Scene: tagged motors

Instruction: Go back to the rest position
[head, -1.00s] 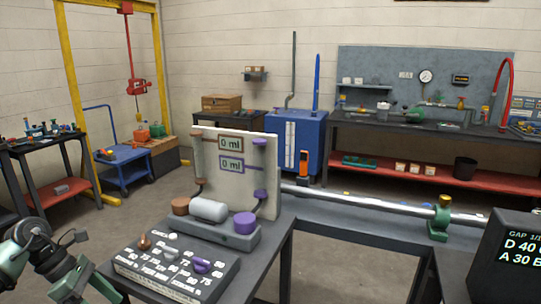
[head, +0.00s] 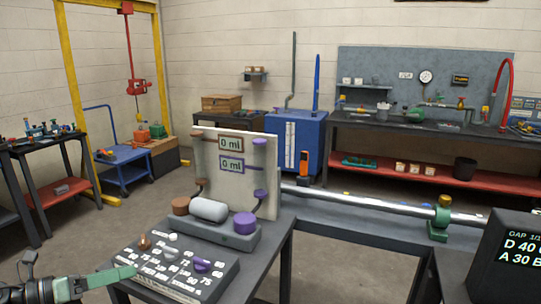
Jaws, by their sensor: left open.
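My left gripper (head: 122,273) is at the lower left of the head view, at the end of a dark arm that comes in from the left edge. Its green finger points right, toward the near left edge of the dark block with knobs and numbers (head: 185,288). It is open and I see nothing held in it. I cannot tell if it touches the block. My right gripper is not in view.
A pale panel (head: 208,170) with two "0 ml" labels stands on the dark bench behind the block. A shiny rod (head: 380,208) runs right to a green support (head: 439,225). A dark display (head: 515,255) is at the right edge. Open floor shows at the left.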

